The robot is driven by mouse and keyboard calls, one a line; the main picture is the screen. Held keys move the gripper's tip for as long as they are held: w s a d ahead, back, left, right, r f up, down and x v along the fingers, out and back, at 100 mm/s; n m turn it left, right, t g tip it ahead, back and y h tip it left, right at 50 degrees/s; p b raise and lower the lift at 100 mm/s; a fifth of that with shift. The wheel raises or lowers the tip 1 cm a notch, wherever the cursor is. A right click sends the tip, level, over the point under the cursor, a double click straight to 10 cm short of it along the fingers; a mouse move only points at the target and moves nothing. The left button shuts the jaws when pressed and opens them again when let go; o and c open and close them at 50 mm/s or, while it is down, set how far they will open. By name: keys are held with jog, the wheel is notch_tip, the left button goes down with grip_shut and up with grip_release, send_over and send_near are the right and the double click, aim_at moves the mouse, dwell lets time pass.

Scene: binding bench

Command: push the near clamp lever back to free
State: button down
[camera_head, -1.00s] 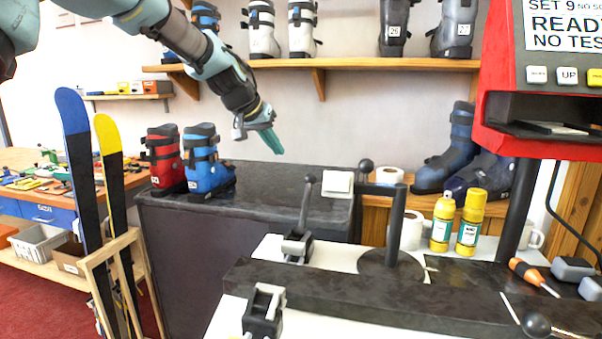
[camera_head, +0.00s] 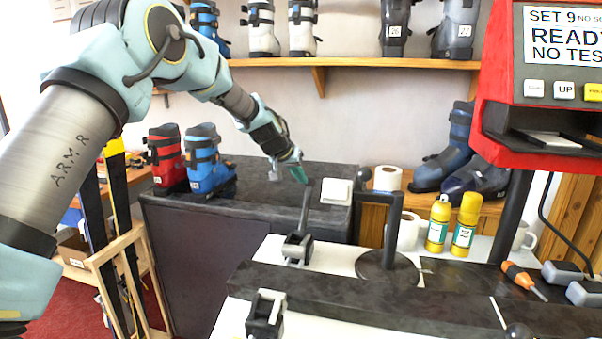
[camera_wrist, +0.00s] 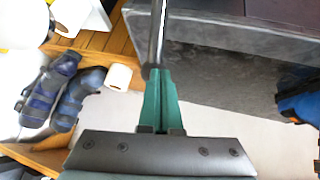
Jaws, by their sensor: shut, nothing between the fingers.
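A dark clamp lever (camera_head: 305,210) stands nearly upright, leaning slightly right, on its grey clamp (camera_head: 297,248) at the bench's left end. A second clamp body (camera_head: 265,314) sits lower in the head view, with no raised lever visible on it. My gripper (camera_head: 301,176) is shut and empty, its green fingertips close by the lever's top. In the wrist view the shut fingers (camera_wrist: 158,90) line up with a dark rod (camera_wrist: 158,35), apparently the lever; I cannot tell whether they touch. The lever's knob is hardly visible behind the fingers.
A bent post (camera_head: 393,230) with a ball knob stands right of the lever, near a white block (camera_head: 336,191). Ski boots (camera_head: 207,162) stand on the dark counter behind.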

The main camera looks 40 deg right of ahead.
dwell(0.3)
jog(key=w+b+v, duration=0.1)
jog(key=b+v, duration=0.3)
jog(key=v, duration=0.7)
jog(key=shift+w+a+r+b, duration=0.15)
jog(key=shift+w+r+b, duration=0.15)
jog(key=shift+w+b, duration=0.05)
dwell(0.3)
dwell(0.5)
